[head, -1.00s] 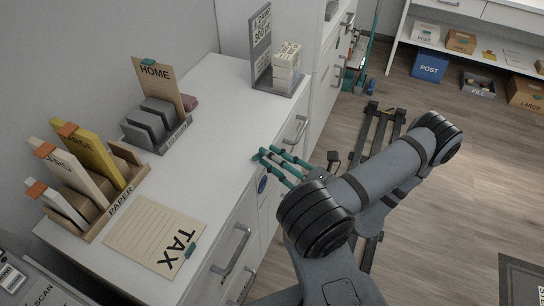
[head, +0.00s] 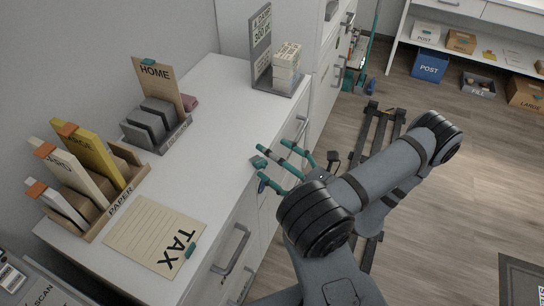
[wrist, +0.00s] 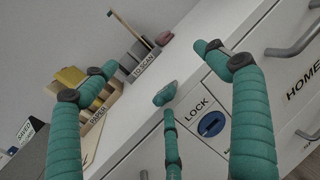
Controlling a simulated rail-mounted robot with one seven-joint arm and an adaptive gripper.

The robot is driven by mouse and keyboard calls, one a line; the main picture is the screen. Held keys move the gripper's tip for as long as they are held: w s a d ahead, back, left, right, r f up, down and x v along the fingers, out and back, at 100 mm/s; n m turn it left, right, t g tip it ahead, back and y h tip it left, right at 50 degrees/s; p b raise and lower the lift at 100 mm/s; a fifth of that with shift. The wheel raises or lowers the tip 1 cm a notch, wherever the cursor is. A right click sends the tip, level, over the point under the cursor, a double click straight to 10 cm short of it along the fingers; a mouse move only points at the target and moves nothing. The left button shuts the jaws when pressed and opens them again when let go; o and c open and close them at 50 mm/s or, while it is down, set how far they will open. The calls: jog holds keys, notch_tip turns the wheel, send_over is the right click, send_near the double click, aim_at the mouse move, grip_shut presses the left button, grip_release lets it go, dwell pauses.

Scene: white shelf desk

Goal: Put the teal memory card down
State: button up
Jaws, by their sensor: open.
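The small teal memory card (head: 258,162) lies at the front edge of the white desk top (head: 215,140). It also shows in the wrist view (wrist: 165,94), close to the tip of the lower finger; I cannot tell whether they touch. My gripper (head: 270,160) has teal fingers, spread open around the card at the desk edge. In the wrist view my gripper (wrist: 158,82) has its two upper fingers well apart to either side of the card.
The TAX sheet (head: 150,238) with a teal clip lies front left. The PAPER rack (head: 128,187), a grey sorter (head: 157,130) with a HOME card, and a sign with a stack of boxes (head: 287,62) stand behind. Drawer handles (head: 232,250) jut from the front. The middle desk top is clear.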

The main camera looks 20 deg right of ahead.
jog(key=shift+o, duration=1.3)
jog(key=shift+d, duration=0.1)
jog(key=v, duration=1.2)
jog(key=shift+w, duration=0.1)
jog(key=x, duration=1.2)
jog(key=shift+s, duration=0.2)
